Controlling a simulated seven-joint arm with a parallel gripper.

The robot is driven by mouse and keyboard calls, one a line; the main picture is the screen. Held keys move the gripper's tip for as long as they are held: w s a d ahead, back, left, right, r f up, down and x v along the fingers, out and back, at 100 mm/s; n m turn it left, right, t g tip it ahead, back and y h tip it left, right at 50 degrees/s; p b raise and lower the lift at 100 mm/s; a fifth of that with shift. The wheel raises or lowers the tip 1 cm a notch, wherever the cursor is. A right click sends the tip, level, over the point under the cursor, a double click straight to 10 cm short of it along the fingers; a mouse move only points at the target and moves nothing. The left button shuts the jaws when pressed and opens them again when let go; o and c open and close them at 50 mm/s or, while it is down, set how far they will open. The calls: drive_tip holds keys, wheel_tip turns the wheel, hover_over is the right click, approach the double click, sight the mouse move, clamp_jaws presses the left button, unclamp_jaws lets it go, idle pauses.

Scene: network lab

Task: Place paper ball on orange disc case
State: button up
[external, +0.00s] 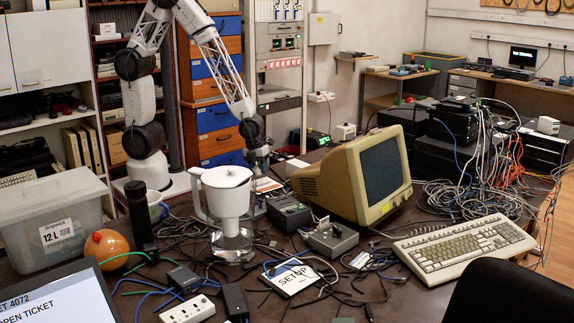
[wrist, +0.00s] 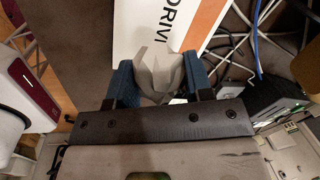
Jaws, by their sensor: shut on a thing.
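My gripper (wrist: 160,84) has blue fingertips and is shut on a grey crumpled paper ball (wrist: 158,70) in the wrist view. The orange disc case (wrist: 140,32), white with an orange band and dark lettering, lies below and ahead of the ball at the top of the wrist view. The ball overlaps the case's near edge in this view; the gap in height is hard to judge. In the external view my gripper (external: 260,160) points down behind the white pitcher, just above the case (external: 267,184). The ball is not clear there, and the case is partly hidden.
A white pitcher-topped blender (external: 226,192) stands just in front of the case. A beige monitor (external: 350,180) and a dark grey box (external: 288,213) are to its right. Loose cables (wrist: 256,50) lie beside the case. The table is crowded.

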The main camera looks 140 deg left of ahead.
drive_tip(key=shift+w+a+f, duration=0.1)
drive_tip(key=shift+w+a, duration=0.4)
drive_tip(key=shift+w, duration=0.25)
drive_tip(key=shift+f, duration=1.75)
drive_tip(key=shift+f, duration=0.1)
drive_tip(key=o, duration=0.9)
drive_tip(key=shift+r, duration=0.25)
drive_tip(key=shift+s+d+r, duration=0.1)
drive_tip(key=shift+s+r, duration=0.2)
drive_tip(key=shift+r, duration=1.65)
drive_tip(key=shift+s+d+r, duration=0.15)
drive_tip(key=shift+s+r, duration=0.1)
drive_tip(key=shift+r, duration=1.65)
drive_tip(key=shift+s+d+r, duration=0.1)
drive_tip(key=shift+s+r, duration=0.2)
drive_tip(key=shift+r, duration=1.65)
drive_tip(key=shift+d, duration=0.1)
